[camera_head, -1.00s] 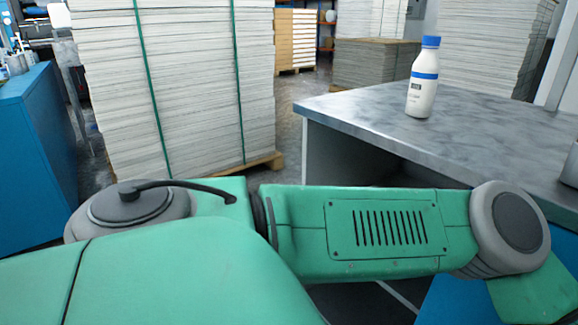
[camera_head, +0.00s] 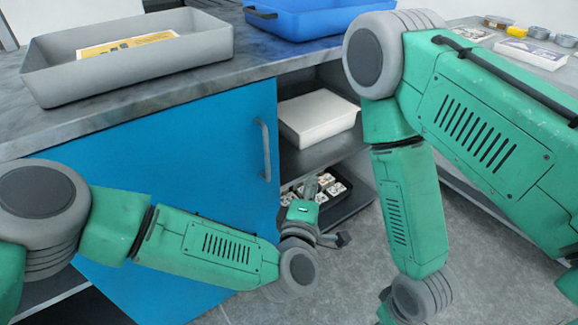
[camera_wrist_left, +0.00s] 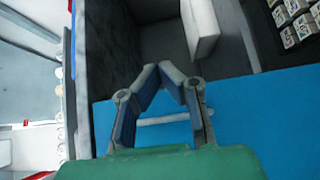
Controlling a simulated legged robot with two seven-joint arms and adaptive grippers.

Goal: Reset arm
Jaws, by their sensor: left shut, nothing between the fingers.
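My left arm comes in from the left in the head view. Its gripper (camera_head: 312,188) is in front of the open shelf of the desk, seen against a dark tray (camera_head: 350,212) of small white pieces. In the left wrist view the fingertips of the left gripper (camera_wrist_left: 165,73) meet, with nothing between them. The blue cabinet door (camera_head: 190,165) and its handle (camera_head: 264,150) are to the left of the gripper in the head view. My right arm reaches down on the right; its gripper is out of frame.
A grey tray (camera_head: 50,75) with a yellow-and-white packet (camera_head: 125,45) and a blue tray (camera_head: 300,22) stand on the desktop. A white box (camera_head: 318,118) lies on the shelf. Small tins and a card pack (camera_head: 530,53) are at the top right. Grey floor shows at the bottom.

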